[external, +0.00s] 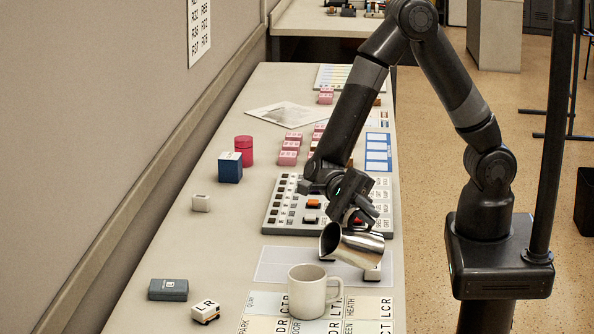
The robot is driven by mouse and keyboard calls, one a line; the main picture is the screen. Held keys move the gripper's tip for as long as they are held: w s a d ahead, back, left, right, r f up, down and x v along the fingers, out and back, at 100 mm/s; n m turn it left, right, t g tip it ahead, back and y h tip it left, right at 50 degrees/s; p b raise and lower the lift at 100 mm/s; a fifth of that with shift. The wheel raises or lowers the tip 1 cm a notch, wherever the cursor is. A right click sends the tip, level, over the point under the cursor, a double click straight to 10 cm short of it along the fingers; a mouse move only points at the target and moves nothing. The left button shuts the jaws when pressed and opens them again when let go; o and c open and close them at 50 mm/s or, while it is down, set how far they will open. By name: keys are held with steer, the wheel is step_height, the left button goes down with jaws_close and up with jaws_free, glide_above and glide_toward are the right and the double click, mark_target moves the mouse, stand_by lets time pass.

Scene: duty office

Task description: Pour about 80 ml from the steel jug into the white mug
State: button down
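The steel jug (362,249) is tipped well over onto its side, its dark mouth facing left and slightly down. My gripper (356,219) is above the jug and appears shut on it at its upper side; the fingertips are partly hidden. The white mug (306,292) stands upright on a lettered sheet, in front of and to the left of the jug, its handle to the right. The jug's mouth is just beyond and above the mug's rim in the picture. No stream of liquid shows, and the level inside the mug cannot be seen.
A grey button panel (281,213) lies behind the jug. A pale mat (277,262) is below it. A lettered block (206,311) and a dark grey box (168,290) lie left of the mug. A blue box (230,168) and a red canister (244,151) stand farther back.

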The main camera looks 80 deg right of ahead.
steer(key=shift+w+a+r+m, duration=0.2)
steer(key=shift+w+r+m, duration=0.1)
steer(key=shift+r+m, duration=0.1)
steer(key=shift+w+a+r+m, duration=0.1)
steer(key=shift+w+m, duration=0.1)
steer(key=shift+m, duration=0.1)
steer(key=shift+w+r, duration=0.15)
steer(key=shift+r, duration=0.05)
stand_by(0.7)
steer(key=shift+w+a+r+m+p, duration=0.25)
steer(key=shift+w+a+m+p, duration=0.2)
steer(key=shift+w, duration=0.2)
steer(key=shift+w+a+r+m+p, duration=0.25)
steer(key=shift+w+a+m+p, duration=0.1)
steer(key=shift+w+m, duration=0.25)
stand_by(1.1)
steer(key=s+n, duration=0.1)
steer(key=s+d+f+n, duration=0.2)
steer(key=s, duration=0.1)
steer(key=shift+d+f, duration=0.2)
steer(key=shift+s+d+f+n, duration=0.2)
steer(key=shift+s+f+n, duration=0.2)
steer(key=shift+f+n, duration=0.35)
steer(key=shift+s+d+r+n, duration=0.1)
steer(key=shift+s+n, duration=0.1)
steer(key=shift+n, duration=0.3)
stand_by(0.7)
